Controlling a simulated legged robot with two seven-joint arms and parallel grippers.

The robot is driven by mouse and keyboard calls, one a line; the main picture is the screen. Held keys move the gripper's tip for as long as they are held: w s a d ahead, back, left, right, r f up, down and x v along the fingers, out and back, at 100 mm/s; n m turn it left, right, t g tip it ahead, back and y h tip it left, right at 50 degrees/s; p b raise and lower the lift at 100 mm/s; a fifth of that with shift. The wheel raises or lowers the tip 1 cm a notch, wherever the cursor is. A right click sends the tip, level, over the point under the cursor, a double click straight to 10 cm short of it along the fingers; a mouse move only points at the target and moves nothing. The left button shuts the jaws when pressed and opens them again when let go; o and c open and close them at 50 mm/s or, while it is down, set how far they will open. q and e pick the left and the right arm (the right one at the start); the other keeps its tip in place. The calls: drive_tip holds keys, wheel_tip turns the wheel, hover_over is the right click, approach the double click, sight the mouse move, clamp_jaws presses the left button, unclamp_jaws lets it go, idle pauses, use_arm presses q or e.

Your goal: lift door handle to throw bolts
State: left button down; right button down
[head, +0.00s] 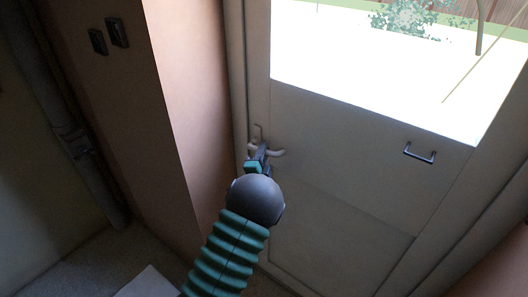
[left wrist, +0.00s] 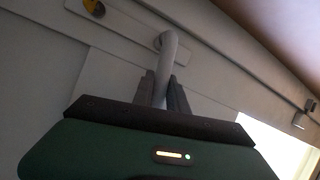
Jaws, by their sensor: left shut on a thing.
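The door (head: 345,160) is pale, with a large window in its upper part and a panel below. Its lever handle (head: 277,152) sits at the door's left edge, roughly level. In the left wrist view the handle (left wrist: 169,52) is a pale bent bar coming out of a long backplate (left wrist: 120,22). My left gripper (head: 262,157) is at the handle, and its two dark fingers (left wrist: 164,92) stand on either side of the bar, shut on it. My gripper and arm hide part of the handle in the head view. My right gripper is not in view.
A small dark pull handle (head: 420,154) is fixed on the door's right part. Two dark switches (head: 107,37) are on the wall at the upper left. A vertical pipe (head: 85,150) runs down the left wall. A light sheet (head: 150,283) lies on the floor.

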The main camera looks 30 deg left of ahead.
sight(265, 134)
use_arm(q)
drive_tip(key=n, duration=0.1)
drive_tip(key=r+n+g+p, duration=0.1)
drive_tip(key=shift+a+r+n, duration=0.2)
drive_tip(key=shift+r+n, duration=0.1)
drive_tip(key=shift+a+r+n+g+h+p, duration=0.25)
drive_tip(key=shift+n+p, duration=0.1)
drive_tip(key=shift+n, duration=0.15)
drive_tip(key=shift+a+r+n+g+h+p, duration=0.15)
drive_tip(key=shift+r+n+g+p, duration=0.15)
drive_tip(key=shift+n, duration=0.2)
drive_tip(key=c, duration=1.3)
unclamp_jaws()
drive_tip(key=shift+w, duration=0.15)
drive_tip(key=shift+a, duration=0.1)
drive_tip(key=b+v, duration=0.1)
drive_tip(key=v, duration=1.5)
drive_tip(key=shift+s+f+b, duration=0.1)
drive_tip(key=shift+s+b, duration=0.25)
